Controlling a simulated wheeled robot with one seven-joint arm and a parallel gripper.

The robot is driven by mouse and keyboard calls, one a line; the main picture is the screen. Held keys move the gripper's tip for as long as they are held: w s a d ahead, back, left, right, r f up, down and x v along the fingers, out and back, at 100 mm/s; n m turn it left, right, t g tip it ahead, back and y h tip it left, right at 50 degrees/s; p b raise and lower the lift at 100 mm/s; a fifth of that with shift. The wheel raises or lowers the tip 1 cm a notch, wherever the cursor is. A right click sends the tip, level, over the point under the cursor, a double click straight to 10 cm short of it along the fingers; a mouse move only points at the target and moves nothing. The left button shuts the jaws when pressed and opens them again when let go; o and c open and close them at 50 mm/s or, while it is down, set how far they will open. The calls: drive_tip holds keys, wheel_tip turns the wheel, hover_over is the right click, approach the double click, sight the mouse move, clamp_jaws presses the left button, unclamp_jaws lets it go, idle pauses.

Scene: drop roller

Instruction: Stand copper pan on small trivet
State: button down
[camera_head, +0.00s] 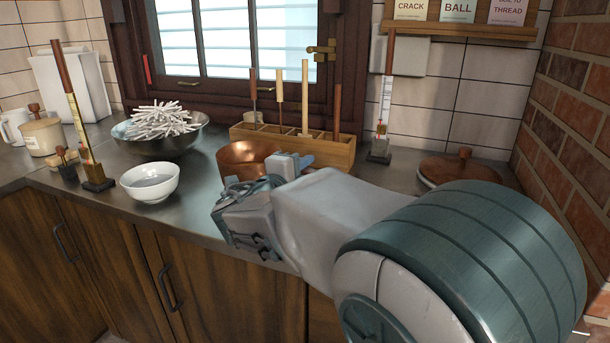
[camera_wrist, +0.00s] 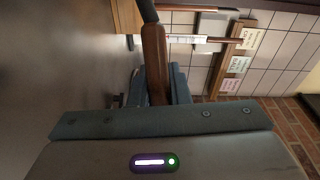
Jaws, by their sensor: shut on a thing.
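The copper pan (camera_head: 240,158) is on or just above the grey counter in the head view, in front of the wooden rack. My arm and gripper hide its right and near side. My gripper (camera_head: 262,186) is at the pan's near side. In the wrist view a brown wooden handle (camera_wrist: 155,60) with a dark metal end runs between the fingers of my gripper (camera_wrist: 157,88), which is shut on it. I take this as the pan's handle. I cannot tell whether the pan touches the counter. I cannot make out the small trivet.
A white bowl (camera_head: 150,183) and a metal bowl of white sticks (camera_head: 160,138) stand to the left. The wooden rack (camera_head: 330,150) with upright tools is behind the pan. A lidded pot (camera_head: 455,170) is at the right, near the brick wall (camera_head: 570,130).

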drive_tip(key=shift+r, duration=0.15)
drive_tip(key=c, duration=1.4)
unclamp_jaws()
drive_tip(key=shift+f, duration=0.2)
drive_tip(key=shift+o, duration=0.2)
drive_tip(key=shift+r, duration=0.1)
drive_tip(key=shift+s+a+r+p, duration=0.1)
drive_tip(key=shift+s+a+p, duration=0.1)
drive_tip(key=shift+s+p, duration=0.15)
drive_tip(key=p+v, duration=0.3)
drive_tip(key=v, duration=0.8)
drive_tip(key=shift+s, duration=0.15)
